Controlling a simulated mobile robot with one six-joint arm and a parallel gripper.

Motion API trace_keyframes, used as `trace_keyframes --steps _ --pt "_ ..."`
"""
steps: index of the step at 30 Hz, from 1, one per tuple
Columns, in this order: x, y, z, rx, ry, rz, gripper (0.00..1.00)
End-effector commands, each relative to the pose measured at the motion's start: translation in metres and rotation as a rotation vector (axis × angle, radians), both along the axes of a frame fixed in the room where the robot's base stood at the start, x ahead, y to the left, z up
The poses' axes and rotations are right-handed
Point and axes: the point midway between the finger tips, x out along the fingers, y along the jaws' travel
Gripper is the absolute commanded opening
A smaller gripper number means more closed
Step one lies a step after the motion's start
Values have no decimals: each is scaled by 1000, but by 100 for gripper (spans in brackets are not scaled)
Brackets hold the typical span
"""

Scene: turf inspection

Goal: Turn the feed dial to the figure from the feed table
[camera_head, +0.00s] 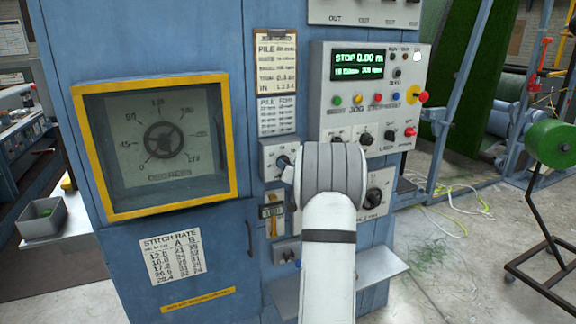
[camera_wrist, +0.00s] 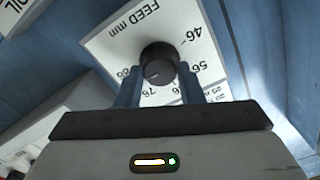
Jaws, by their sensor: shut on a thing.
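The feed dial, a round black knob (camera_wrist: 159,60), sits on a white plate marked "FEED mm" (camera_wrist: 118,28) in the wrist view. Figures such as 46, 56, 76 and 86 ring it, upside down. A faint pale mark shows on the knob's face, towards 76; its exact reading is unclear. My gripper (camera_wrist: 159,74) has its two fingers on either side of the knob and is shut on it. In the head view my arm hides the gripper and the knob. A small card headed "PILE" (camera_head: 276,116) with columns hangs on the blue cabinet, too small to read surely.
A job card (camera_head: 276,66) hangs above the small card. A stitch rate table (camera_head: 172,254) is at lower left, under a yellow-framed gauge (camera_head: 155,212). A control box (camera_head: 322,100) with a green display reading "STOP 0.00 m" is upper right. A grey shelf (camera_head: 385,277) juts out below.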

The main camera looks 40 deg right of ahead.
Motion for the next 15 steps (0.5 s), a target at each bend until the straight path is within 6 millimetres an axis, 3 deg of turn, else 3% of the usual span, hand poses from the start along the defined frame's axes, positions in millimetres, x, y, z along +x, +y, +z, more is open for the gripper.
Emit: trace_keyframes --steps 15 --pt "0 0 -2 67 -13 0 11"
